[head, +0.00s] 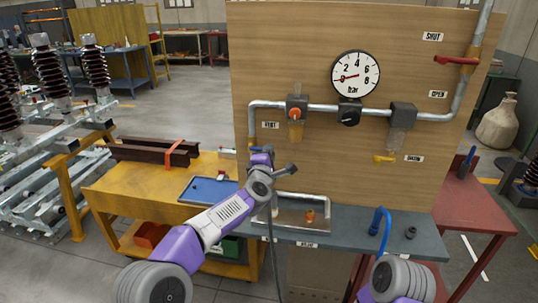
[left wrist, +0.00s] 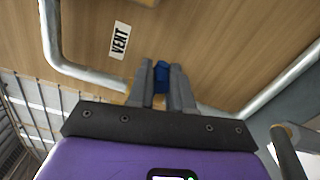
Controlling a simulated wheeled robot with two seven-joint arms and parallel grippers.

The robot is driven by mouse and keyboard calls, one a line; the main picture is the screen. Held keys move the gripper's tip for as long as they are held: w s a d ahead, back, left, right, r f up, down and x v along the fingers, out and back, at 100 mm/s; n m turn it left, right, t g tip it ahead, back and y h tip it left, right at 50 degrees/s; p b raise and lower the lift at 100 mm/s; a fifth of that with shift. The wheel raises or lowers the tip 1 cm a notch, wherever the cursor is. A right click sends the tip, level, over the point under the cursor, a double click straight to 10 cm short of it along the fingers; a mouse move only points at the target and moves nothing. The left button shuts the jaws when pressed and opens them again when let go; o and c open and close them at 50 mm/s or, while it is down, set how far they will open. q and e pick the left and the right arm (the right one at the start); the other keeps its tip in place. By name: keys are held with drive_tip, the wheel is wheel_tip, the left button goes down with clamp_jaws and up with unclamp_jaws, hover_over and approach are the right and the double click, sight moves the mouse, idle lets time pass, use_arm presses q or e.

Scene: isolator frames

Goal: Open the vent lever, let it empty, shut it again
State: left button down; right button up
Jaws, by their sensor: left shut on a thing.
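The vent lever (left wrist: 161,76) shows in the left wrist view as a blue piece between my fingers, near the VENT label (left wrist: 119,40). My left gripper (left wrist: 161,88) is shut on it. In the head view my left gripper (head: 264,156) is in front of the board, just below the VENT label (head: 270,125), and mostly hides the lever. The round gauge (head: 356,78) has its red needle at the low end, left of the 2. My right gripper is not in view; only part of that arm shows at the bottom right.
Above the bench (head: 340,238), a pipe (head: 330,106) carries an amber bowl (head: 296,130) and a clear bowl (head: 397,142) with a yellow lever (head: 384,159). A red lever (head: 456,60) lies level at upper right. A metal tray (head: 327,203) and blue hose (head: 380,218) are below.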

use_arm(q)
drive_tip(key=c, duration=1.1)
unclamp_jaws()
drive_tip(key=shift+f, duration=0.2)
drive_tip(key=shift+o, duration=0.2)
drive_tip(key=shift+r, duration=0.15)
drive_tip(key=shift+s, duration=0.1)
drive_tip(key=b+v, duration=0.1)
drive_tip(key=v, duration=0.6)
drive_tip(key=shift+s+a, duration=0.15)
